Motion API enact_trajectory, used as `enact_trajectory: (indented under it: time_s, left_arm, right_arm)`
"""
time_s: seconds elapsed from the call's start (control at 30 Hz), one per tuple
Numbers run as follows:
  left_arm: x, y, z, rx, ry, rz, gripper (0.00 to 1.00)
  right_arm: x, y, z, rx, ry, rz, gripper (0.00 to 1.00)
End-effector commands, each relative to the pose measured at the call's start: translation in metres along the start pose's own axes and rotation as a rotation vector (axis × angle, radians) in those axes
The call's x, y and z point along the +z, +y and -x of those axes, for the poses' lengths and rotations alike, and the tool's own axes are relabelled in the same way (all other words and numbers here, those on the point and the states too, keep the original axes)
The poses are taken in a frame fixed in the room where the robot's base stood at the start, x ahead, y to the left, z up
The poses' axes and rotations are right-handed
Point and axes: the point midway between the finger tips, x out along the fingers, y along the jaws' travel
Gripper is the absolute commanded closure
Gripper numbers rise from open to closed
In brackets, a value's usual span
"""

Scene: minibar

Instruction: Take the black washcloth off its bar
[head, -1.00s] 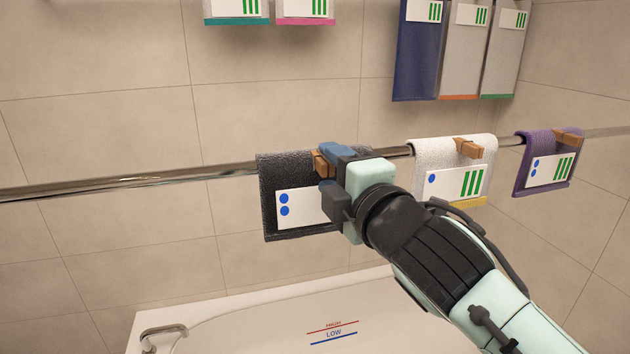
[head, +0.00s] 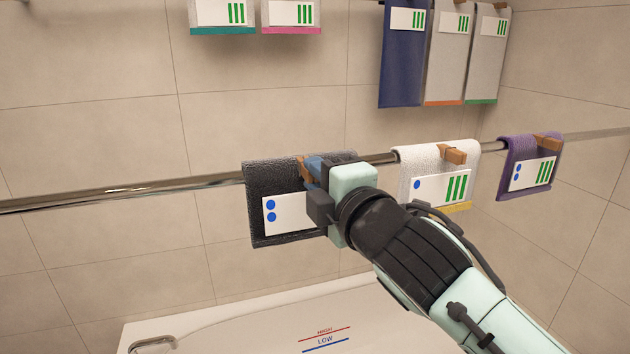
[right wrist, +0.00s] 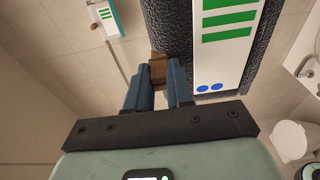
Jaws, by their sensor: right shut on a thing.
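The black washcloth (head: 263,182) hangs folded over the metal bar, with a white label (head: 287,214) bearing two blue dots. In the right wrist view, the washcloth (right wrist: 174,25) is at the upper middle, and green bars also show on its label (right wrist: 223,45). A brown wooden clip (head: 305,170) sits at its top edge; it also shows in the right wrist view (right wrist: 158,70). My right gripper (head: 314,172) is shut on this clip, its blue fingers (right wrist: 158,78) on either side. It hides the washcloth's right part in the head view. My left gripper is not in view.
The bar (head: 120,190) runs along the tiled wall. A white cloth (head: 410,165) and a purple cloth (head: 512,160) hang to the right, each with a clip. More towels (head: 402,70) hang above. A white tub (head: 230,320) stands below.

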Motion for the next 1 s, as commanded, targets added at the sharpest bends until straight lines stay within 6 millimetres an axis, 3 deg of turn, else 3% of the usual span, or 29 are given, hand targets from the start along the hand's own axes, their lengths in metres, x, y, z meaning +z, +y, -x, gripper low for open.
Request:
enact_trajectory:
  time_s: [0.23, 0.5, 0.8, 1.0]
  left_arm:
    - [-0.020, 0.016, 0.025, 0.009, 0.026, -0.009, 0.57]
    - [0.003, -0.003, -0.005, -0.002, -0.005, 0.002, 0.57]
    - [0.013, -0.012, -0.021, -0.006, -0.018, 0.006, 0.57]
    - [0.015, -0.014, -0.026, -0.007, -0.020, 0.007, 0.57]
  right_arm:
    - [0.001, 0.040, 0.000, 0.010, 0.000, 0.001, 1.00]
    - [0.000, 0.029, 0.066, 0.005, 0.001, -0.003, 1.00]
    - [0.000, 0.030, 0.144, 0.006, 0.001, -0.003, 1.00]
    - [0.000, 0.031, 0.172, 0.005, 0.001, -0.001, 1.00]
